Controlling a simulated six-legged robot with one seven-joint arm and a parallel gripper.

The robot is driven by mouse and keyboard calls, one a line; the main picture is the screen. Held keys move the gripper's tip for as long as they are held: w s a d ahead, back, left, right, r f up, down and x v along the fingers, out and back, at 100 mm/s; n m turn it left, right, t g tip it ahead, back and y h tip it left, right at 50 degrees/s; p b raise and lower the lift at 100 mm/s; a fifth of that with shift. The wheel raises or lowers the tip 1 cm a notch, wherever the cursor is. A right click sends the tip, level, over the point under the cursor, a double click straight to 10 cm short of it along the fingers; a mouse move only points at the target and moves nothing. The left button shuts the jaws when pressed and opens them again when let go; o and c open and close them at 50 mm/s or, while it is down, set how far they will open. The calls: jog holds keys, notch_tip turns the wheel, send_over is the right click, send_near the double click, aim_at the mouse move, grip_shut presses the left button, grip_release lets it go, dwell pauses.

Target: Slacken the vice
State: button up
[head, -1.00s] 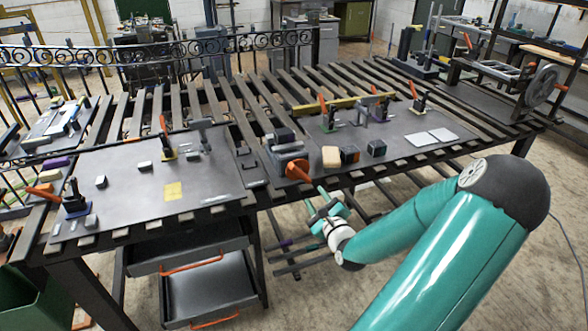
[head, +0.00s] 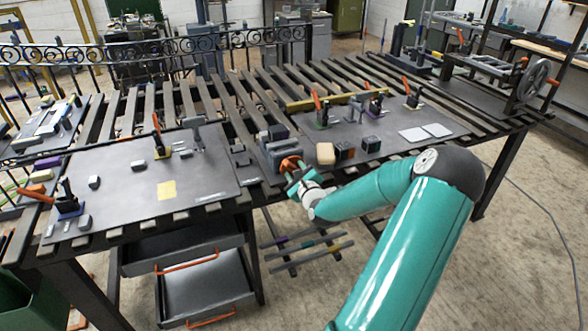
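The vice (head: 278,142) is a dark grey block with jaws at the front edge of the slatted bench, near the middle of the head view. Its orange handle (head: 289,162) faces the front. My gripper (head: 293,176), teal with a pale wrist, is right at the handle, coming from the front right. Its fingers overlap the handle's lower part. The view is too small to tell whether they touch it or have closed on it. Part of the handle is hidden behind the fingers.
Right of the vice sit a tan block (head: 325,153) and dark blocks (head: 345,150). A grey plate (head: 130,185) with clamps and small blocks lies left. Below the bench are a drawer (head: 205,285) and loose bars (head: 300,245). The floor at right is clear.

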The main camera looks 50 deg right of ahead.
jog(key=shift+w+d, duration=0.15)
grip_shut()
dwell(0.4)
